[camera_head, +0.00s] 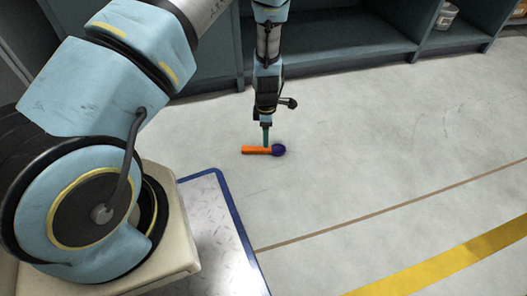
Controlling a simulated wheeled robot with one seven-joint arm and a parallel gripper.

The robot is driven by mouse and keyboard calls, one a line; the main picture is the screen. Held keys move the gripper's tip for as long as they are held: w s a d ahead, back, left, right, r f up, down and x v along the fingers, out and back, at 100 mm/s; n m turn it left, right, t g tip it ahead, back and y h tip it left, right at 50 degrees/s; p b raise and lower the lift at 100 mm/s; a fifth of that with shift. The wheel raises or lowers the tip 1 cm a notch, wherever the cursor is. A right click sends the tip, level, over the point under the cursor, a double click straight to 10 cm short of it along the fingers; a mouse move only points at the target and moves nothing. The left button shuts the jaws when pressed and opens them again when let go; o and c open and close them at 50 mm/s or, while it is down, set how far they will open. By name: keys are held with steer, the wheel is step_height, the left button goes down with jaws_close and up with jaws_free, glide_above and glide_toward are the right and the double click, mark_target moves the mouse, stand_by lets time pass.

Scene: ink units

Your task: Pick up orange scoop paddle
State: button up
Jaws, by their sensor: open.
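The orange scoop paddle (257,150) lies on the pale floor, with an orange handle on the left and a dark purple round end (279,150) on the right. My gripper (266,142) points straight down just above or at the handle, near its middle. The gripper is open, and nothing is seen held in it. The fingers line up with the handle from this view, so I cannot tell whether they touch it or stand on both sides of it.
Dark blue-grey shelving (330,40) stands along the back, with a white tub (446,15) at upper right. A brown line and a yellow stripe (450,260) cross the floor at lower right. The floor around the paddle is clear.

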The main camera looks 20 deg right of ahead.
mark_target(264, 150)
steer(key=f+b, duration=0.1)
steer(key=f, duration=0.1)
steer(key=f+b, duration=0.1)
steer(key=a+f+b, duration=0.1)
steer(key=f+b, duration=0.1)
steer(key=shift+s+f, duration=0.25)
steer(key=shift+f, duration=0.1)
steer(key=shift+r, duration=0.1)
steer(key=shift+c, duration=0.4)
jaws_close()
